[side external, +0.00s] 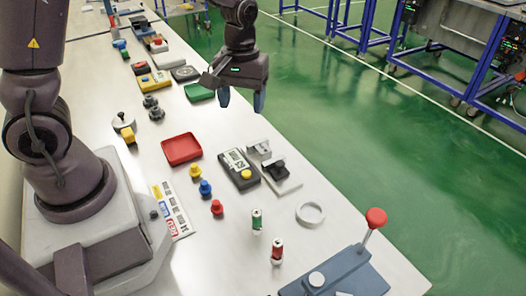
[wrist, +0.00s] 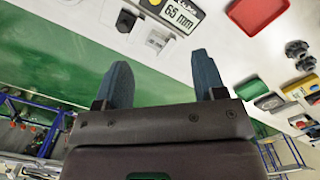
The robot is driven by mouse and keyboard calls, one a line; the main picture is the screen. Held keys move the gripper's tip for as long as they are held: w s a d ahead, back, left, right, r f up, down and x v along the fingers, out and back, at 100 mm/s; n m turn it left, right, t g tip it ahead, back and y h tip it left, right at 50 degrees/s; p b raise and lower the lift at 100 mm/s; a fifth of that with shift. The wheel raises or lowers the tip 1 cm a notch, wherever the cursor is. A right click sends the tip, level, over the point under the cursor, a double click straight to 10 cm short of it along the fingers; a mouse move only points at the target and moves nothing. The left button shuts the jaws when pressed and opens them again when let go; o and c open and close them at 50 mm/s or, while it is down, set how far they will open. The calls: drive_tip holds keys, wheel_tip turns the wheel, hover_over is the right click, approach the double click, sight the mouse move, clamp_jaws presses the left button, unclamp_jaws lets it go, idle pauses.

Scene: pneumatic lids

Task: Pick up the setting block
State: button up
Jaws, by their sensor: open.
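My gripper (side external: 242,100) is open and empty, raised above the far long edge of the table. A small grey block (side external: 258,150) and a dark block (side external: 276,169) on a pale plate stand beside the gauge, apart from my gripper. In the wrist view the dark block (wrist: 125,21) and the grey block (wrist: 157,41) show beyond the fingertips.
A gauge with a display (side external: 238,166) lies left of the blocks, and a red tray (side external: 182,149) is farther left. A white ring (side external: 310,213) and a red-knobbed lever (side external: 376,218) are nearer the camera. Coloured knobs (side external: 206,188) and small cylinders (side external: 257,220) stand on the table.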

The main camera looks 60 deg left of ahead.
drive_tip(key=w+a+f+n, duration=0.2)
drive_tip(key=w+f+n, duration=0.1)
drive_tip(key=f+n, duration=0.15)
drive_tip(key=n, duration=0.5)
hover_over(264, 149)
wheel_tip(264, 149, down, 8)
drive_tip(key=shift+s+f, duration=0.15)
drive_tip(key=shift+f, duration=2.9)
drive_tip(key=shift+w, duration=0.2)
clamp_jaws()
drive_tip(key=shift+r, duration=0.1)
